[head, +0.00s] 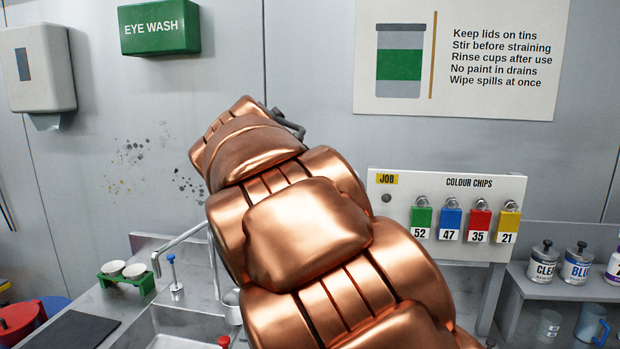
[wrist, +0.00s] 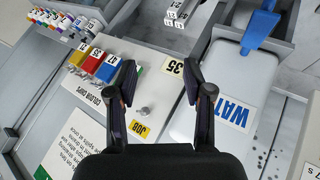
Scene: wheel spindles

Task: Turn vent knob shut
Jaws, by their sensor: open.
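I cannot make out a knob marked as a vent in either view. A small grey peg or knob (wrist: 143,111) sticks out of the white panel by the yellow JOB label; it also shows in the head view (head: 386,197). Whether it is the vent knob I cannot tell. My gripper (wrist: 163,82) is open in the wrist view, with two dark fingers apart and nothing held between them. A white container marked WAT (wrist: 228,90), its lettering cut off, is right of the fingers. In the head view my copper arm covers the middle and hides what is behind it.
The colour chips board (head: 445,182) carries several numbered padlock-like chips. Tins (head: 577,266) stand on a grey shelf at right. A sink with a tap (head: 178,246) and a green cup holder (head: 127,279) are at left. A blue handled object (wrist: 260,27) rises near the container.

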